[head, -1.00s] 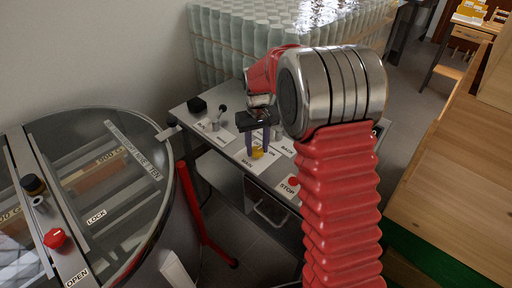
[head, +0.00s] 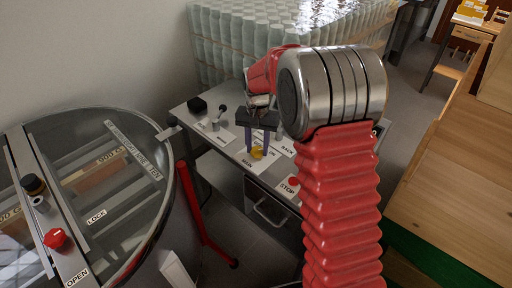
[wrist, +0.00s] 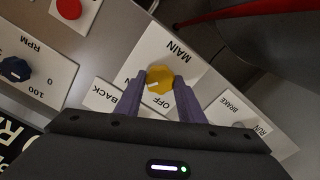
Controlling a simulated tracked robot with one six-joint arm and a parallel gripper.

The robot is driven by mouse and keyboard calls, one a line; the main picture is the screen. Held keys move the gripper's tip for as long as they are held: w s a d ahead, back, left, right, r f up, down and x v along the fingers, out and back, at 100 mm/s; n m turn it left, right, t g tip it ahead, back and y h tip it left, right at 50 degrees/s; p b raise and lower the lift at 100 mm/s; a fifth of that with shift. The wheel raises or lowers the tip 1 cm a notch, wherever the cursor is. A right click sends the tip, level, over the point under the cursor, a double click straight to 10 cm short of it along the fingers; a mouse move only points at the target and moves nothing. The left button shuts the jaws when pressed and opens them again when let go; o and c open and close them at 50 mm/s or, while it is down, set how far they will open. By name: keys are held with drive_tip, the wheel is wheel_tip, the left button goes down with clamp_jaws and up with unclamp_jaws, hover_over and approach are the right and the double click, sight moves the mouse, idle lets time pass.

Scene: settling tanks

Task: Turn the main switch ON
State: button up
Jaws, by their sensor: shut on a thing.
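The main switch is a yellow knob (wrist: 159,80) on a white plate lettered MAIN (wrist: 176,50), with OFF readable near my fingers in the wrist view. In the head view the yellow knob (head: 257,152) shows below my gripper on the grey control panel. My gripper (wrist: 161,86) has its two purple fingers on either side of the knob, shut on it. In the head view my gripper (head: 259,146) points down at the knob. The ON lettering is mostly hidden by a finger in the wrist view.
A red STOP button (head: 293,182) sits to the right of the knob. A BRAKE/RUN plate (wrist: 237,116), a BACK plate (wrist: 121,99) and a dark blue RPM knob (wrist: 15,69) are close by. A large lidded drum (head: 120,235) stands at left.

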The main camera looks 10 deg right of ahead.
sight(257, 150)
drive_tip(key=shift+s+f, duration=0.1)
drive_tip(key=shift+s, duration=0.1)
drive_tip(key=o, duration=1)
drive_tip(key=shift+w, duration=0.1)
drive_tip(key=shift+o, duration=0.2)
wheel_tip(257, 150, up, 14)
drive_tip(key=shift+f, duration=0.1)
